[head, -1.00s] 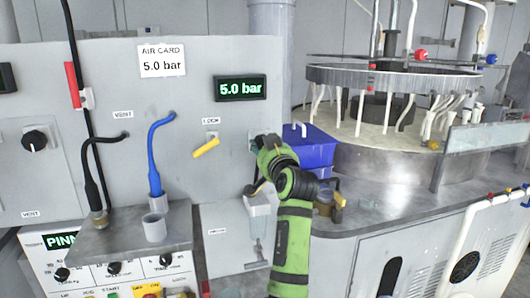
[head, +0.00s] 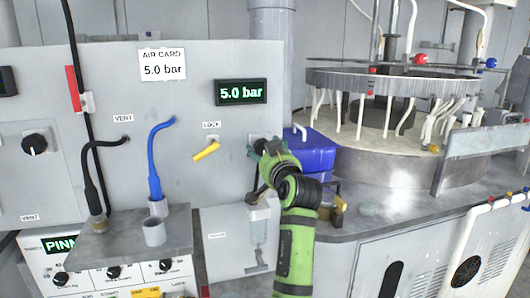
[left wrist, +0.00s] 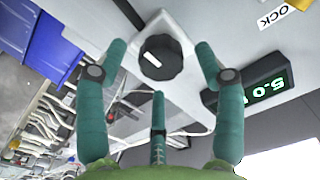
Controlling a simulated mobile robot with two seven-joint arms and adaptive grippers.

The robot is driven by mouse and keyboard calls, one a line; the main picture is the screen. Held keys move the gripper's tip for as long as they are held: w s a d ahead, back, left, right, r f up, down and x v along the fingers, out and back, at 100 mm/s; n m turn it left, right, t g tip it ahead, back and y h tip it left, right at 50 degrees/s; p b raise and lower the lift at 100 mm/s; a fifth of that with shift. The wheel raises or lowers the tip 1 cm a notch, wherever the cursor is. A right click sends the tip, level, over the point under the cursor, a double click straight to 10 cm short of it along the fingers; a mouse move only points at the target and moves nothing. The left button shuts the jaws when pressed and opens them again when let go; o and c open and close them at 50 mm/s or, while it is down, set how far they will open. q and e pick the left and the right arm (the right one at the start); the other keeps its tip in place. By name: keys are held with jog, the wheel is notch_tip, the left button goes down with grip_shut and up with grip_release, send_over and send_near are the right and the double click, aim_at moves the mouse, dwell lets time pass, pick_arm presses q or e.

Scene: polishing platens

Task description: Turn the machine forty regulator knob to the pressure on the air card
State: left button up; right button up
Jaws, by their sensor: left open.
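The black regulator knob (left wrist: 160,57) with a white mark is on the grey panel in the left wrist view. In the head view my gripper mostly hides it. My left gripper (head: 266,150) is open in front of it; the green fingers (left wrist: 160,75) stand apart, with clear gaps between them and the knob in the picture. The air card (head: 162,65) reads 5.0 bar. The green-lit display (head: 240,92) above the knob also reads 5.0 bar, and it shows upside down in the left wrist view (left wrist: 262,90). My right gripper is not in view.
A yellow lock lever (head: 206,151) is left of the knob. A blue bin (head: 318,152) stands close on the right. Blue (head: 155,175) and black (head: 88,180) vent hoses rise farther left. The round polishing machine (head: 385,165) is at the right.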

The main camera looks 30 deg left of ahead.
pick_arm(q)
jog(key=v, duration=0.6)
jog(key=shift+s, duration=0.15)
